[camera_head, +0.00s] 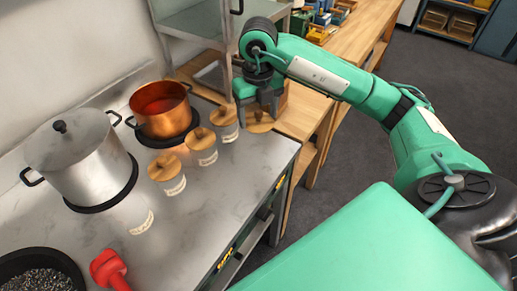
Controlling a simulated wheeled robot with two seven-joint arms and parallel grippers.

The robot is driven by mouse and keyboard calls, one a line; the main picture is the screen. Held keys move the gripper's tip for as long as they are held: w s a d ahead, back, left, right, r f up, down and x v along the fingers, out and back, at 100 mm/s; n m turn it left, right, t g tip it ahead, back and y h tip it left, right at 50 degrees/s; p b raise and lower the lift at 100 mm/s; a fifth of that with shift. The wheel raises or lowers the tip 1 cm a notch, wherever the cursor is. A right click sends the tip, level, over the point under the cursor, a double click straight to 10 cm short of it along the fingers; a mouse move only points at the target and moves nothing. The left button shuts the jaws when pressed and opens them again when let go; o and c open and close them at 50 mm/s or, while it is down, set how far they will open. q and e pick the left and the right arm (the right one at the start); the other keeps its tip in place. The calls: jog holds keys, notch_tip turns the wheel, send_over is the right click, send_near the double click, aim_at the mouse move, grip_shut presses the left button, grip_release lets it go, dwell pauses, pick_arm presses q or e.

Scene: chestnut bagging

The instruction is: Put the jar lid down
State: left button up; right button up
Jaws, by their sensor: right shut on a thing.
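My right gripper (261,107) points down near the counter's far right corner. It is shut on a round wooden jar lid (260,126), which shows partly beneath the fingers. I cannot tell whether this lid touches the surface below. A clear glass jar with a pale label (141,222) stands on the steel counter at the left and shows no lid. Three more glass jars wear wooden lids: a near one (165,167), a middle one (200,139) and a far one (223,116) beside my right gripper. My left gripper is out of view.
A copper pot (162,123) and a lidded steel pot (72,170) stand behind the jars. A dark pan (40,262) and a red object (108,268) are at the near left. The steel counter (200,215) is bare in front. A wooden table (301,112) adjoins its far end.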

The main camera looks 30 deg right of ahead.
notch_tip(320, 180, down, 3)
jog(key=shift+s+r, duration=0.1)
grip_shut()
send_over(259, 158)
notch_tip(259, 158, down, 5)
jog(key=shift+f+p, duration=0.1)
jog(key=shift+p, duration=0.3)
jog(key=shift+w+f, duration=0.2)
jog(key=shift+f, duration=0.4)
notch_tip(259, 158, down, 3)
jog(key=shift+f+p, duration=0.1)
jog(key=shift+p, duration=0.2)
jog(key=shift+s+a+f, duration=0.1)
jog(key=shift+s+f, duration=0.25)
jog(key=shift+f, duration=0.15)
jog(key=shift+o, duration=0.3)
grip_release()
jog(key=shift+w+f, duration=0.1)
jog(key=shift+f, duration=0.05)
jog(key=o, duration=1)
jog(key=shift+w, duration=0.1)
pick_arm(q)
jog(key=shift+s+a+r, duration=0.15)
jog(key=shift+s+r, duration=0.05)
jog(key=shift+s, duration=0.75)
